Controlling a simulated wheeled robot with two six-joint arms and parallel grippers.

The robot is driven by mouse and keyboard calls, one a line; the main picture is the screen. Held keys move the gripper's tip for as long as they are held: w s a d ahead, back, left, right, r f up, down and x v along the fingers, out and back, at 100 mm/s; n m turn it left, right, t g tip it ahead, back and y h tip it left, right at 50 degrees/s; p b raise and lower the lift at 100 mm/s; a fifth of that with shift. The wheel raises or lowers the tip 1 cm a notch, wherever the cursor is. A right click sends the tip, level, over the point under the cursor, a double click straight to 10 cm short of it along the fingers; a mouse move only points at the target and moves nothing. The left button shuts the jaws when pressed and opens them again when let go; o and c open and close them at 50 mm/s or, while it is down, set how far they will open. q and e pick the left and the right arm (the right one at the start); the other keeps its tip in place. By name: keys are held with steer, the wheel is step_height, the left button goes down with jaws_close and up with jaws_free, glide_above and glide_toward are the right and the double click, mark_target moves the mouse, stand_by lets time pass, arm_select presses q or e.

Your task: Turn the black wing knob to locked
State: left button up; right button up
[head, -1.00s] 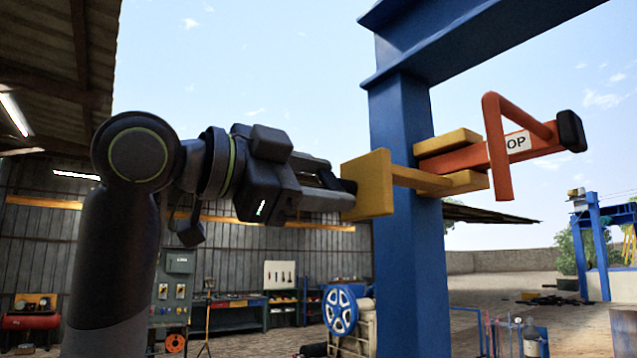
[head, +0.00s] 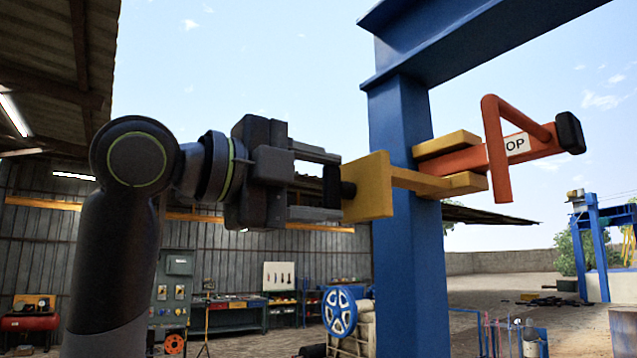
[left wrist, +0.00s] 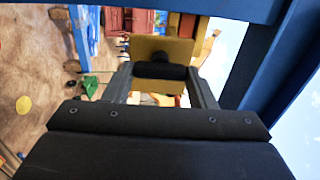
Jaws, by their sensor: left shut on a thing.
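The black wing knob (head: 348,190) sits on the left face of a yellow plate (head: 375,186) fixed to the blue post. My left gripper (head: 332,184) reaches it from the left, with one finger above and one below in the head view. In the left wrist view, the knob's black wing (left wrist: 160,71) spans the gap between both fingertips (left wrist: 160,76), in front of the yellow plate (left wrist: 178,50). The gripper is shut on the wing. Any lock marking is not readable. My right gripper is not in view.
A blue post (head: 405,270) and beam (head: 460,35) stand right beside the plate. An orange bar (head: 465,160) with a partly hidden label reading "OP" and a bent orange handle (head: 496,150) juts out to the right.

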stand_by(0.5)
arm_select(q)
steer(key=o, duration=0.6)
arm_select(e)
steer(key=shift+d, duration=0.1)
arm_select(q)
steer(key=o, duration=0.4)
steer(key=shift+w+d, duration=0.1)
steer(key=shift+w, duration=0.05)
arm_select(e)
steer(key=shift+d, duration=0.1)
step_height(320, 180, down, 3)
steer(key=b, duration=0.3)
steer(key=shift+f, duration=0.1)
arm_select(q)
steer(key=v, duration=1.7)
